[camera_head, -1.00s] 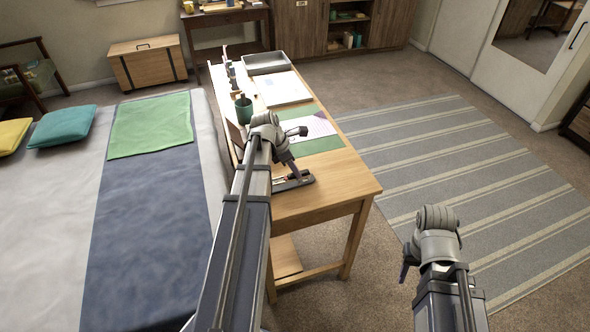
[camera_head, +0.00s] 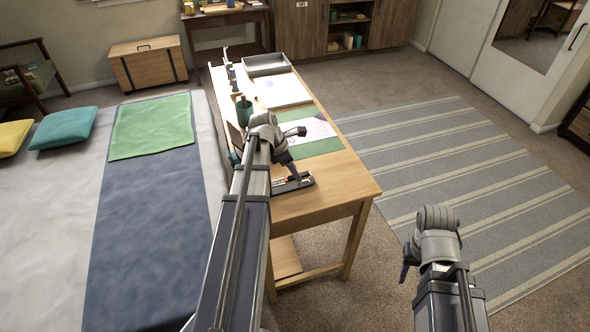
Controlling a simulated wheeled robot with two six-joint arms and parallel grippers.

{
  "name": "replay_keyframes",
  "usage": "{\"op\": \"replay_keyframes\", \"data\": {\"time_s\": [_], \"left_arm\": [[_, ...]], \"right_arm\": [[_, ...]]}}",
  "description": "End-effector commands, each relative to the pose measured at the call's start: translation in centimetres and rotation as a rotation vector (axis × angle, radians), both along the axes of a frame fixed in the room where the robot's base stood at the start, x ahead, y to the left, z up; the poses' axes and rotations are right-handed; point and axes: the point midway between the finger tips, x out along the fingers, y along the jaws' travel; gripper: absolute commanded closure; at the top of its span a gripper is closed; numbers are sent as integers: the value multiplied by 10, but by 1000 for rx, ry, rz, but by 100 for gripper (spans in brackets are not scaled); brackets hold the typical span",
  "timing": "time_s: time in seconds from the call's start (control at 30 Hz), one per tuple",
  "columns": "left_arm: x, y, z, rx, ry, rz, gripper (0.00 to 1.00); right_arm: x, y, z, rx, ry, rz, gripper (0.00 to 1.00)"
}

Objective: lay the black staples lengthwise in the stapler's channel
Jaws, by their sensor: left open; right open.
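The stapler (camera_head: 302,182) lies on the near part of the wooden desk, its dark body seen beside and under my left gripper. My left gripper (camera_head: 293,176) points down at the stapler, with its fingertips at or just above it; I cannot tell whether they touch. It is open. The black staples cannot be made out at this size; the gripper may hide them. My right gripper (camera_head: 404,272) is open and hangs over the floor to the right of the desk, far from the stapler and apparently empty.
The desk (camera_head: 333,191) has a bare near right corner. A green blotter (camera_head: 323,145) with a patterned sheet lies behind the stapler. A teal cup (camera_head: 244,110), white papers (camera_head: 283,90) and a grey tray (camera_head: 266,64) stand farther back. A bed (camera_head: 150,230) is on the left.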

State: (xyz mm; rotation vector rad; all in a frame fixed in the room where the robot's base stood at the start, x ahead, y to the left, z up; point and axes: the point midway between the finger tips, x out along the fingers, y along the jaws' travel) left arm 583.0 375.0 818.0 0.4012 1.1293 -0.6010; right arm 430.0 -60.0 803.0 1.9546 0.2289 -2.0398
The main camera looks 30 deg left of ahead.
Motion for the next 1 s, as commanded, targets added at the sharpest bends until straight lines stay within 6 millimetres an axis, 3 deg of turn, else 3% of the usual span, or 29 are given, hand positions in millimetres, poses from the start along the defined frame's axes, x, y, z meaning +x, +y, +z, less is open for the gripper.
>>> {"op": "replay_keyframes", "data": {"time_s": [0.43,1.0], "left_arm": [[-18,14,58,0,0,1,48],[-20,16,61,0,0,-1,48]], "right_arm": [[0,0,58,0,0,-1,50],[0,0,61,0,0,0,50]]}}
